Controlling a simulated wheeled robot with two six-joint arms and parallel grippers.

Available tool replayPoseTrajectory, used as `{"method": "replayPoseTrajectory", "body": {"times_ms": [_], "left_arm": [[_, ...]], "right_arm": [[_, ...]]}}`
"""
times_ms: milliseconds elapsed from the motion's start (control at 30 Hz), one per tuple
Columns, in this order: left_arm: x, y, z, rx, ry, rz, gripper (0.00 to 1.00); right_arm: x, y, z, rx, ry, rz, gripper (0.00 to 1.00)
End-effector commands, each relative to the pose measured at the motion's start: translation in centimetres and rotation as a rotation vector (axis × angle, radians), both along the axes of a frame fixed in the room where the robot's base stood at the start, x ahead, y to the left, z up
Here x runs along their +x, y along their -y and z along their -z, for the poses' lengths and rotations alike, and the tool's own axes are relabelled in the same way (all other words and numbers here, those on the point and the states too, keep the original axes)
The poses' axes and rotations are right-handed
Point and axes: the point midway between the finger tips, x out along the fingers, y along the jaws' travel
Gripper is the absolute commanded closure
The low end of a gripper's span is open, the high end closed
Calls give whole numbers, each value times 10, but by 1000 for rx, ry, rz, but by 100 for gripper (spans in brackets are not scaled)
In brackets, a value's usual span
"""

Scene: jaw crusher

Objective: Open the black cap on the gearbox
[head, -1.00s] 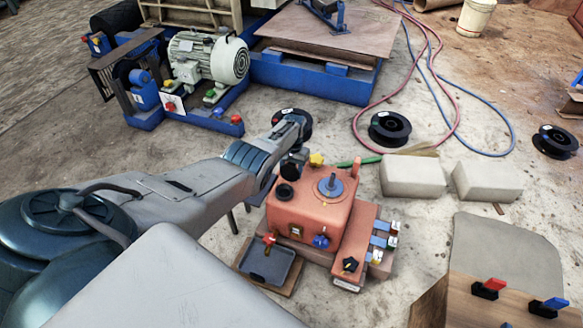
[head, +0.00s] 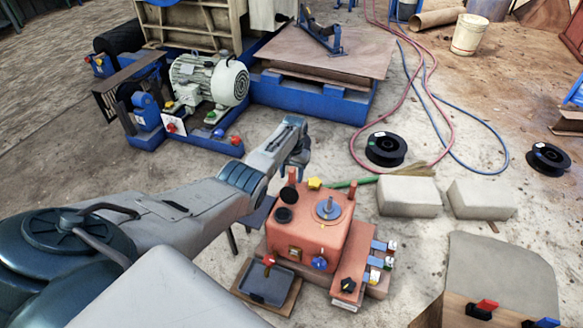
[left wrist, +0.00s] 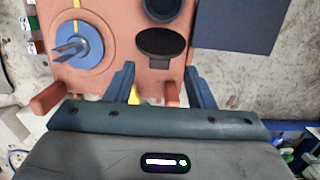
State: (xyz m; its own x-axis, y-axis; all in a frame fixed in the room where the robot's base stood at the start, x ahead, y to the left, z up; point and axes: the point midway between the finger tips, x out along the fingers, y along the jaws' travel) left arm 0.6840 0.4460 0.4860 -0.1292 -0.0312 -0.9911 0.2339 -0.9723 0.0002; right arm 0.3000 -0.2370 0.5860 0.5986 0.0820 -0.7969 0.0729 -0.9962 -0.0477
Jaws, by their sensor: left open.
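The orange-red gearbox (head: 330,238) stands on the floor with a grey-blue round part on its top. Its black cap (head: 289,194) is a dark disc behind a dark round opening (head: 283,214) on the top. In the left wrist view the cap (left wrist: 159,43) looks tilted back, apart from the round opening (left wrist: 162,8), with a small tab below it. My left gripper (head: 300,160) is above and behind the gearbox. In the left wrist view its fingers (left wrist: 163,86) are apart with nothing held between them. My right gripper is not in view.
A yellow part (head: 314,183) and orange posts rise at the gearbox's back edge. A dark tray (head: 267,283) lies in front. Pale blocks (head: 408,197) and a black spool (head: 385,149) lie to the right. A motor (head: 210,82) stands behind left.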

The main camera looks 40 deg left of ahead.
Motion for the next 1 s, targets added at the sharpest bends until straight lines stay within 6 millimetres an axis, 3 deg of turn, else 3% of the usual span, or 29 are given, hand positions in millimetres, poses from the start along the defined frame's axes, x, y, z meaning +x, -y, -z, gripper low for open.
{"method": "replayPoseTrajectory", "body": {"times_ms": [133,433,533,700,867,1000], "left_arm": [[1,0,-12,0,0,0,51],[2,0,-13,0,-1,0,51],[1,0,-11,2,1,2,69],[-13,10,11,26,36,35,100],[-39,31,41,58,108,92,100],[-75,56,62,78,184,148,100]], "right_arm": [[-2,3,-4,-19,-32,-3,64],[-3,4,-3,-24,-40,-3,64],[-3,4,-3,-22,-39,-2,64],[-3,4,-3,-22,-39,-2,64],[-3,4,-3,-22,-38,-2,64],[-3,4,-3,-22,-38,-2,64]]}}
